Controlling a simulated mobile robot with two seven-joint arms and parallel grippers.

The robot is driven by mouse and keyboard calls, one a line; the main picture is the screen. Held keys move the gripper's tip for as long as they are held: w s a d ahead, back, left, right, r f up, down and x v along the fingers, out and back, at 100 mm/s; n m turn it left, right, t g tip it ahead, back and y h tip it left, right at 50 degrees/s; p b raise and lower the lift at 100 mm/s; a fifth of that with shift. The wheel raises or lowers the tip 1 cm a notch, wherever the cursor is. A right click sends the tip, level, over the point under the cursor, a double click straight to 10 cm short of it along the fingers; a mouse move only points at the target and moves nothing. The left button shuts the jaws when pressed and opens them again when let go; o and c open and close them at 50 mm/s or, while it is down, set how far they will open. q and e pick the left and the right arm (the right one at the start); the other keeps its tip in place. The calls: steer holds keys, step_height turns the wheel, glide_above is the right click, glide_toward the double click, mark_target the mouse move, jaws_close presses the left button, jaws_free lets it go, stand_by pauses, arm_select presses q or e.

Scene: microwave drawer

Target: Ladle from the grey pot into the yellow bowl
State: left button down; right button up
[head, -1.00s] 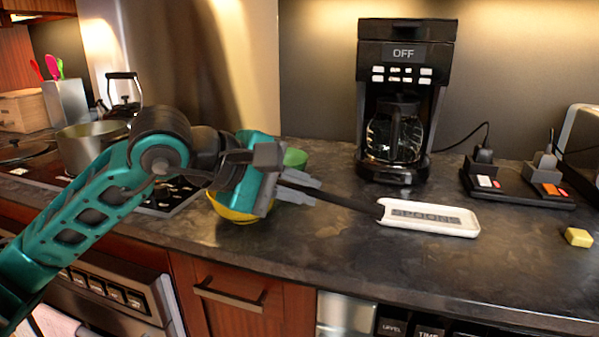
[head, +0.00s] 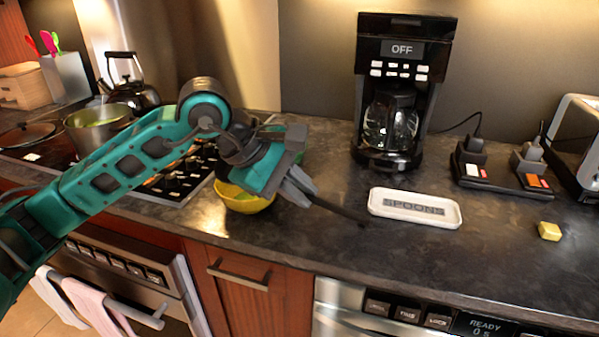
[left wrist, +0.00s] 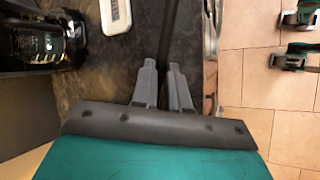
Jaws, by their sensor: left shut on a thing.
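The grey pot (head: 72,133) stands on the stove at the left, with green contents visible inside. The yellow bowl (head: 243,205) sits on the counter near its front edge, partly hidden by my left arm. My left gripper (head: 303,191) is to the right of the bowl, shut on a thin dark handle (head: 345,214) that slants down to the right above the counter. The left wrist view shows the handle (left wrist: 167,38) between the fingers. I cannot see a ladle head. My right gripper is not in view.
A white spoon rest (head: 378,207) lies right of the handle. A coffee maker (head: 405,100) stands behind it. A green container (head: 298,133) is partly hidden behind my gripper. A kettle (head: 130,82) stands behind the pot. A yellow block (head: 549,231) lies far right.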

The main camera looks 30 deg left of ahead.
arm_select(q)
steer(key=shift+r+g+p, duration=0.35)
steer(key=shift+g+p, duration=0.35)
steer(key=shift+p, duration=0.5)
steer(key=shift+r+n+g+p, duration=0.2)
steer(key=shift+n+g+p, duration=0.1)
steer(key=shift+g+p, duration=0.35)
steer(key=shift+w+f+g+y, duration=0.1)
steer(key=shift+g+y, duration=0.2)
steer(key=shift+g, duration=0.15)
steer(key=shift+n+g, duration=0.3)
steer(key=shift+g, duration=1)
steer(key=shift+r, duration=0.2)
